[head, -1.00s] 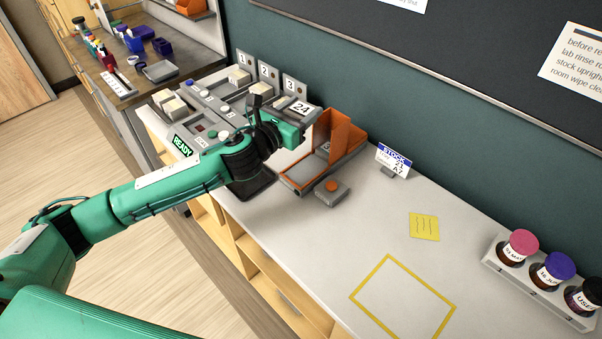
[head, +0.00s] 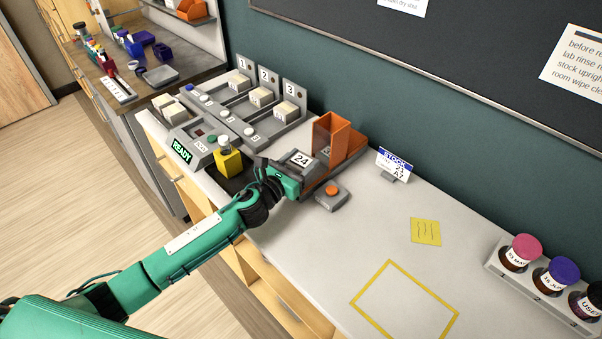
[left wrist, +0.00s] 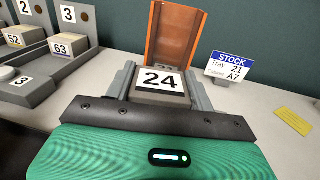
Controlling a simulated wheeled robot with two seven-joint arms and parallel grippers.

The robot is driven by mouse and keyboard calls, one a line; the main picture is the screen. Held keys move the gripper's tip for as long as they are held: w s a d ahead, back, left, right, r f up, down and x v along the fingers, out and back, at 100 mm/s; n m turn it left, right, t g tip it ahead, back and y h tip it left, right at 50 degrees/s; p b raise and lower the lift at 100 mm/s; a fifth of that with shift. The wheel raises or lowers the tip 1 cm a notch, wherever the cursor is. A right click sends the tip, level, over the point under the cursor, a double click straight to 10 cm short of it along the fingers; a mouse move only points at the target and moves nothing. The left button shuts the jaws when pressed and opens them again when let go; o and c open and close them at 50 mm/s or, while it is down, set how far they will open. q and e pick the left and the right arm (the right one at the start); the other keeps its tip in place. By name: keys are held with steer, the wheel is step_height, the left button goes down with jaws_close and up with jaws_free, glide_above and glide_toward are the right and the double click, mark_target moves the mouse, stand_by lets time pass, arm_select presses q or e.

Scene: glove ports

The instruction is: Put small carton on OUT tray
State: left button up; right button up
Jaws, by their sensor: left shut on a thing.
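My left gripper (head: 293,172) is shut on a small grey carton labelled 24 (head: 302,158). In the left wrist view the carton (left wrist: 163,82) sits between the two grey fingers, label up. The gripper and carton are over the front left of a grey box with orange edges and a raised orange flap (head: 332,138). The flap (left wrist: 174,38) stands behind the carton in the wrist view. I cannot tell whether the carton touches the box. I cannot make out a tray clearly marked OUT. My right gripper is not in view.
A grey rack (head: 236,106) with numbered lanes and several small cartons stands at the back left, beside a READY display (head: 181,149). A yellow block (head: 228,162), an orange-button box (head: 331,196) and a STOCK sign (head: 394,163) are nearby. The bench front right is clear around a yellow outline.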

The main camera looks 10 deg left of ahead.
mark_target(301, 169)
arm_select(q)
step_height(301, 169, down, 3)
steer(key=shift+f, duration=0.65)
steer(key=shift+f+b, duration=0.25)
steer(key=shift+b, duration=0.2)
steer(key=o, duration=1)
steer(key=shift+r, duration=0.1)
